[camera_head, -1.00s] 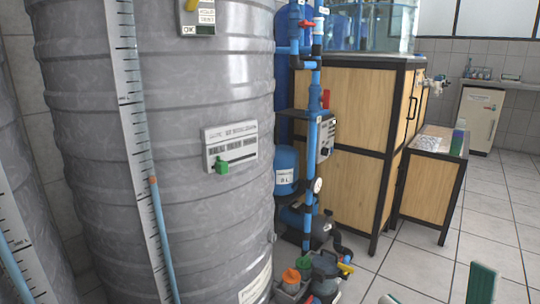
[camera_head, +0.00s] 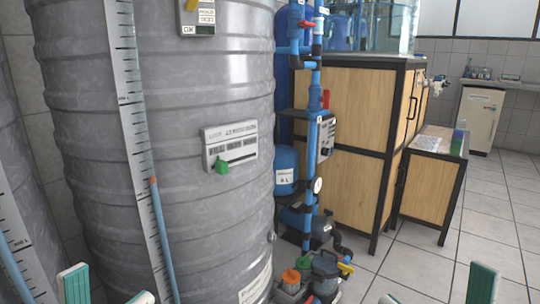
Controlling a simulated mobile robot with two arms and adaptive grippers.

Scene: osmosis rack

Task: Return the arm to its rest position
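My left gripper (camera_head: 109,291) shows at the bottom left in the head view, in front of the large grey ribbed tank (camera_head: 215,75). Only its two green-and-white fingertips show; they are apart, with nothing seen between them. My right gripper (camera_head: 435,292) shows at the bottom right, over the tiled floor. Its two green fingertips are also apart, and nothing is seen between them. The arms behind both grippers are below the frame, so their full posture is hidden.
A panel with a green knob (camera_head: 222,167) is on the tank. Blue pipes (camera_head: 313,120) stand beside a wooden cabinet (camera_head: 345,95). The tiled floor (camera_head: 490,215) at the right is clear.

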